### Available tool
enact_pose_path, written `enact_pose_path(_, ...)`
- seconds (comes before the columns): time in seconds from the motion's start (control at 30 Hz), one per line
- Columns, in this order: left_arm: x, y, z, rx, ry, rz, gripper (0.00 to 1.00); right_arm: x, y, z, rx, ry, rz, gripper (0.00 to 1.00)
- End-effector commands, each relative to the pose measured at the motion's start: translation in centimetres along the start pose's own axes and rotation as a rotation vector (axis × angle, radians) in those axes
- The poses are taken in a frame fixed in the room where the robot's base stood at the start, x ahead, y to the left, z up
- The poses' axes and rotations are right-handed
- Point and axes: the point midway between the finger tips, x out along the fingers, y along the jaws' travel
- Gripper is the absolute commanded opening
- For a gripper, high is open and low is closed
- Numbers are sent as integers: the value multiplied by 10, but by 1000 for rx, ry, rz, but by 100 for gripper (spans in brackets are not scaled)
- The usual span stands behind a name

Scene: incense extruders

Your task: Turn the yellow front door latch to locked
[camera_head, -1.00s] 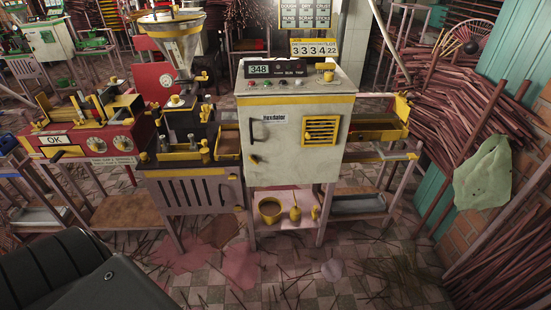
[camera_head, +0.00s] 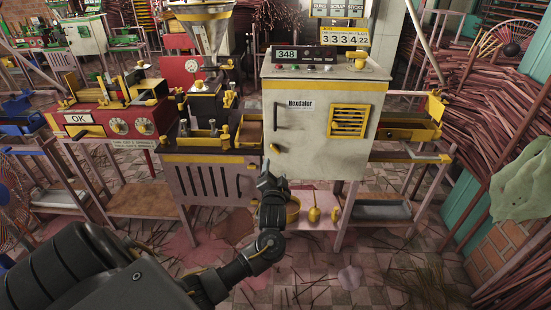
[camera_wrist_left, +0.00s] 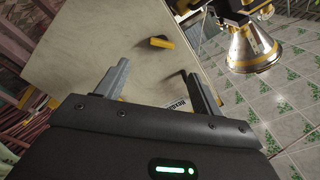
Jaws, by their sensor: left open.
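The yellow latch (camera_head: 275,147) sits low on the left side of the pale front door (camera_head: 315,135), under the dark door handle (camera_head: 275,117). In the left wrist view the latch (camera_wrist_left: 160,42) is a small yellow piece with a dark end, beyond the fingertips and apart from them. My left gripper (camera_head: 265,172) is in front of the cabinet, just below the latch in the head view. Its fingers are spread and empty in the left wrist view (camera_wrist_left: 156,70). The latch is too small to read its setting. My right gripper is not in view.
A yellow vent grille (camera_head: 349,120) is on the door's right side. A yellow-edged tray unit (camera_head: 210,158) stands left of the door. A yellow bowl (camera_head: 292,210) is on the shelf below, partly behind my gripper. The floor in front has scattered sticks.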

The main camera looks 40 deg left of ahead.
Motion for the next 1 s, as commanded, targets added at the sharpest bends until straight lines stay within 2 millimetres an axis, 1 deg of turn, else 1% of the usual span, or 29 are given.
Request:
enact_pose_path(0.13,1,-4,-2,-3,1,-8,67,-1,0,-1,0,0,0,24)
enact_pose_path(0.23,9,-4,-2,-1,2,-8,67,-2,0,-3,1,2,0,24)
enact_pose_path(0.37,28,-4,-1,0,1,-10,67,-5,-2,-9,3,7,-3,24)
enact_pose_path(0.5,56,-4,0,0,0,-9,67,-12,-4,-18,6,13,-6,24)
enact_pose_path(0.7,89,-4,-1,-2,0,-8,67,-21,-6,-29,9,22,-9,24)
enact_pose_path(0.83,102,-3,-1,-2,2,-6,67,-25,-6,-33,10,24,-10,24)
enact_pose_path(1.0,108,-3,-1,-3,1,-5,67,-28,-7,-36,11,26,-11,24)
